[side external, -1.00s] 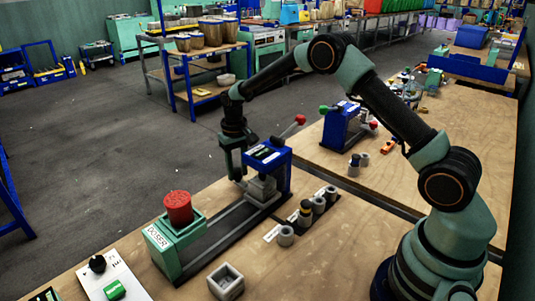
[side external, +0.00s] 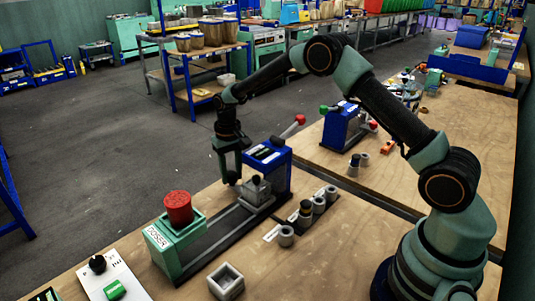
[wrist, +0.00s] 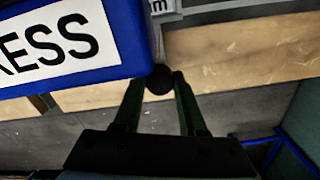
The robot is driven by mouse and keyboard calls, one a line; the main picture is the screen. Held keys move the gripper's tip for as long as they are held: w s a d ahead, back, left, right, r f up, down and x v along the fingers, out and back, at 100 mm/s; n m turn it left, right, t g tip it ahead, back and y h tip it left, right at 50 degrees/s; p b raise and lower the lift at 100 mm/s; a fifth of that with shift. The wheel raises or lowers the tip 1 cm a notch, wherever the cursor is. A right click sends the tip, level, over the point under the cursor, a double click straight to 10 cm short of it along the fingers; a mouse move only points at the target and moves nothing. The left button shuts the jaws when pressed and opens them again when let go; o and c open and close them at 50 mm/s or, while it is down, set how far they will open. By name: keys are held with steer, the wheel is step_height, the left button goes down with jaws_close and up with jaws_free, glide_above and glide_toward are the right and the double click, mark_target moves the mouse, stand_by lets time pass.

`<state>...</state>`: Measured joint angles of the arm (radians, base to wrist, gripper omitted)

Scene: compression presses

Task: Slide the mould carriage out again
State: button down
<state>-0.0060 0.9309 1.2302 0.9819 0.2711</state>
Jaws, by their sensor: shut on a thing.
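The blue press (side external: 268,160) with a red-knobbed lever stands at the far end of a dark rail (side external: 205,250). The grey mould carriage (side external: 257,194) sits on the rail, partly out of the press, with a dark round piece on top. My gripper (side external: 234,181) is at the carriage's left side. In the wrist view my fingers (wrist: 160,78) are shut on a black round knob (wrist: 160,81), in front of the blue press with its partly seen "RESS" label (wrist: 50,45).
The green doser (side external: 175,243) with a red container stands at the rail's near end. Grey cups (side external: 286,236) stand in a row right of the rail. A square grey box (side external: 226,281) is in front. A second blue press (side external: 341,125) stands behind.

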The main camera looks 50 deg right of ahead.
steer(key=a, duration=1)
steer(key=shift+d, duration=0.1)
steer(key=shift+c, duration=2.3)
jaws_free()
steer(key=shift+r, duration=0.1)
step_height(320, 180, up, 12)
